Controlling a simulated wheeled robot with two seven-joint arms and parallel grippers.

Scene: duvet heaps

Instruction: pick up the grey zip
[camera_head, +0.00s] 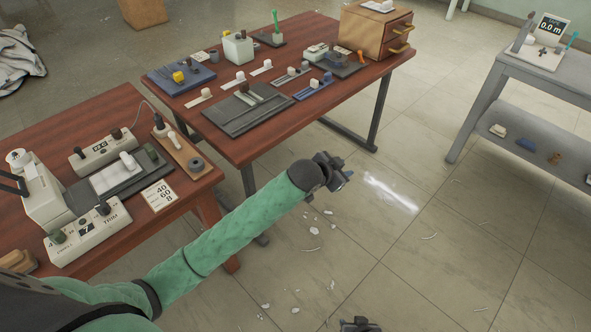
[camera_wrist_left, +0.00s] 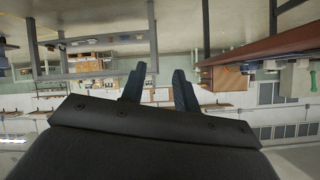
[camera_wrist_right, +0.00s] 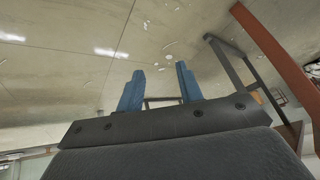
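I cannot single out the grey zip with certainty. Small grey and pale strips lie on a dark mat (camera_head: 232,120) on the far red-brown table, but they are too small to name. My left gripper (camera_head: 343,178) is out over the floor, right of and below that table; its fingers are apart and empty in the left wrist view (camera_wrist_left: 160,85). My right gripper (camera_head: 360,324) is at the bottom edge of the head view, low over the floor; its fingers are apart and empty in the right wrist view (camera_wrist_right: 160,80).
The near table (camera_head: 60,135) carries white devices and a dark mat. A wooden drawer box (camera_head: 372,32) stands at the far table's right end. A grey shelf cart (camera_head: 535,80) stands at right. White scraps lie on the otherwise open floor between.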

